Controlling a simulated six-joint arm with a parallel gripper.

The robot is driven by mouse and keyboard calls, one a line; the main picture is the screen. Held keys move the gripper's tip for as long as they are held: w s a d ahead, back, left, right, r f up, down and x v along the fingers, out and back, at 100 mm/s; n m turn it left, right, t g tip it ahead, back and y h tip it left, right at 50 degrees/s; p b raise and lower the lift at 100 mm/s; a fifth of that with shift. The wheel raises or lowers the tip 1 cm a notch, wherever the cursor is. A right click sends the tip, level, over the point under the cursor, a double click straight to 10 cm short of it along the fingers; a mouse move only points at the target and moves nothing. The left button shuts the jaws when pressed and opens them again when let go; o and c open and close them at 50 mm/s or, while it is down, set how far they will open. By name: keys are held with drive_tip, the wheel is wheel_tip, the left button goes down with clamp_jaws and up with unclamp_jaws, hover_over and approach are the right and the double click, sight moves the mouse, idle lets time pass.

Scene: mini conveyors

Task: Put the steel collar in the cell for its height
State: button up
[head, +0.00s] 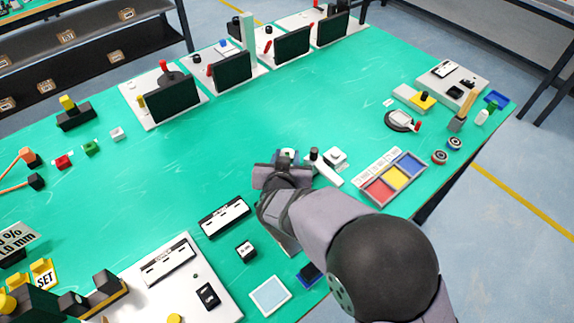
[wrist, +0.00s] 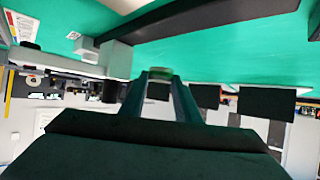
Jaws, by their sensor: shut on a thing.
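My gripper (head: 284,162) is near the middle of the green table, mostly hidden by my own wrist and arm in the head view. In the wrist view my gripper (wrist: 160,78) has its two dark fingers shut on a small pale grey piece (wrist: 159,71), which looks like the steel collar; its shape is hard to make out. The sorting tray (head: 361,183) lies right of the gripper, with red (head: 379,191), yellow (head: 395,177) and blue (head: 410,163) cells. A white label strip along its far side is too small to read. No collar shows in the cells.
A pale fixture with a black post (head: 314,154) and a white block (head: 336,156) stand between gripper and tray. A black-and-white label block (head: 224,215) and small black cube (head: 245,250) lie nearer. Dark upright panels (head: 172,99) line the back. The table middle is clear.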

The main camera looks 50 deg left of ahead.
drive_tip(key=shift+f, duration=1.8)
drive_tip(key=shift+f, duration=0.15)
drive_tip(key=o, duration=0.9)
drive_tip(key=shift+r, duration=0.2)
drive_tip(key=shift+o, duration=0.2)
drive_tip(key=v, duration=1.2)
drive_tip(key=shift+f, duration=0.1)
